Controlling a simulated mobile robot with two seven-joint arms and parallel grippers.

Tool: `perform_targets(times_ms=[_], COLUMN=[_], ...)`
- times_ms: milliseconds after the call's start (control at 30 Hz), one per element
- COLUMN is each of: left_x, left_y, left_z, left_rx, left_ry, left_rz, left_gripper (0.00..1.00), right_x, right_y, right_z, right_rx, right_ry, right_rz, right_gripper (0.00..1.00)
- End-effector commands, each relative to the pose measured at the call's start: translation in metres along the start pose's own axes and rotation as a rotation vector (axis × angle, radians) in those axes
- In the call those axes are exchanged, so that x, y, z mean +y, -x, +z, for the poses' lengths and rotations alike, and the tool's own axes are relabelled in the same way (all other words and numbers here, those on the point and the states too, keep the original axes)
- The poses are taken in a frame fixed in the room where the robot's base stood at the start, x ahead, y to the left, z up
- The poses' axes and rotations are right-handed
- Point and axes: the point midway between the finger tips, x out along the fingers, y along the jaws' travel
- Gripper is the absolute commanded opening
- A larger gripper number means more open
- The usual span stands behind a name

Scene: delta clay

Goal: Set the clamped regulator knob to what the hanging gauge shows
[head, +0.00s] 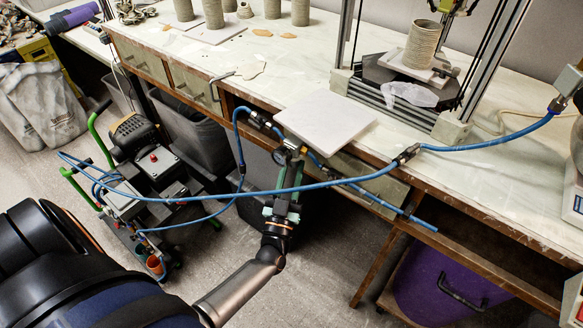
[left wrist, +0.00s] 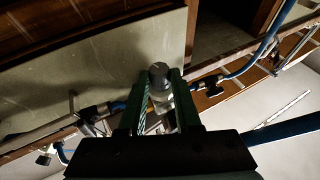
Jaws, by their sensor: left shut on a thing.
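The regulator (head: 294,163) sits at the bench's front edge, largely hidden by the hose and my gripper. A small round gauge (head: 280,156) with a pale face is beside it; its reading is too small to make out. My left gripper (head: 286,180) reaches up to the regulator from below. In the left wrist view, the dark round knob (left wrist: 159,70) is between the tips of the green fingers, and the gripper is shut on it. The clamp cannot be made out clearly. My right gripper is not in view.
A blue air hose (head: 375,174) crosses in front of my left gripper. A pale square board (head: 325,117) lies on the bench (head: 440,165) above it. A compressor cart (head: 140,185) stands at left, a purple bin (head: 425,285) under the bench at right.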

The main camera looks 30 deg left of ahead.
Motion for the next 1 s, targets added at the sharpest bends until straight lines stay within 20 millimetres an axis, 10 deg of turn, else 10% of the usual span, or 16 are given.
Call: perform_targets(times_ms=[400, 433, 533, 1000], left_x=[0.0007, 0.0007, 0.0006, 0.0], left_y=[0.0006, 0.0006, 0.0005, 0.0004], left_z=[0.0002, 0.0002, 0.0001, 0.0023], left_rx=[0.0, 0.0, 0.0, 0.001], left_ry=[-0.003, -0.003, -0.003, -0.002], left_rz=[-0.005, -0.005, -0.005, -0.005], left_gripper=[0.0, 0.33, 0.44, 0.45], right_x=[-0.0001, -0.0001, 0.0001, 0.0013], right_y=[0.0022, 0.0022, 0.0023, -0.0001], right_z=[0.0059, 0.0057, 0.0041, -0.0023], right_rx=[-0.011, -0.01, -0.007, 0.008], right_ry=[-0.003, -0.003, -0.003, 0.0], right_rz=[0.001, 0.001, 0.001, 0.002], right_gripper=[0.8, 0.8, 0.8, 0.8])
